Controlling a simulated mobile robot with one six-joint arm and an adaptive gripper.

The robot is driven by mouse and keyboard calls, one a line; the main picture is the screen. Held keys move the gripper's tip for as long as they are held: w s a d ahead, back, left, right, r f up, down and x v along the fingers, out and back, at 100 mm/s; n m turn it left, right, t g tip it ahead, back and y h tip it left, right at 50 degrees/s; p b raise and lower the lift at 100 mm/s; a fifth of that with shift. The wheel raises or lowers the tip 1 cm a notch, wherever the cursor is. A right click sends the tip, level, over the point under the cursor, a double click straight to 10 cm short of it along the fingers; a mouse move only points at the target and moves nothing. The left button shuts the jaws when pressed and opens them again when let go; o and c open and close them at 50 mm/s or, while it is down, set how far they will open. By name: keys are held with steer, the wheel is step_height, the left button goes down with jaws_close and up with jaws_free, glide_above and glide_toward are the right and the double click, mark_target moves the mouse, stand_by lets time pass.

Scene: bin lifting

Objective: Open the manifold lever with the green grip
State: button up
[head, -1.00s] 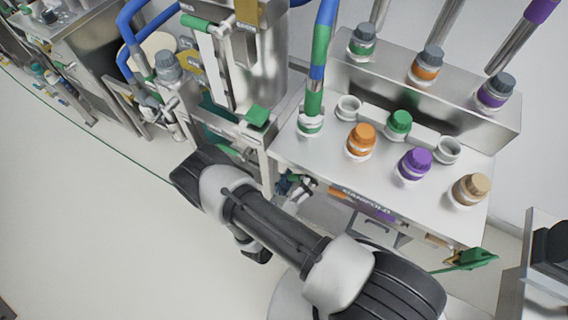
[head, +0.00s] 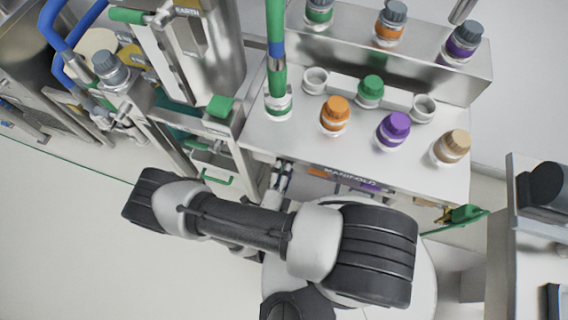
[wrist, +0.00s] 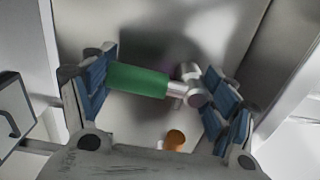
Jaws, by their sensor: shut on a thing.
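The lever with the green grip (wrist: 138,80) lies between my fingers in the wrist view, with a metal joint (wrist: 193,84) at its right end. My gripper (wrist: 158,92), with blue-padded fingers, is shut on this lever, one finger by the grip's left end and the other by the joint. In the head view my gripper (head: 281,178) is just below the front edge of the manifold table (head: 262,140). The lever cannot be made out there.
Orange (head: 335,115), green (head: 371,90) and purple (head: 392,130) capped ports stand on the manifold top. A steel frame with green-handled parts (head: 215,177) stands left of my gripper. An orange knob (wrist: 175,138) shows below the lever. Open floor lies at the lower left.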

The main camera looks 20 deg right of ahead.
steer(key=shift+n, duration=0.3)
steer(key=o, duration=1.5)
steer(key=shift+o, duration=0.2)
steer(key=v, duration=0.7)
steer(key=shift+s, duration=0.25)
steer(key=shift+a, duration=0.1)
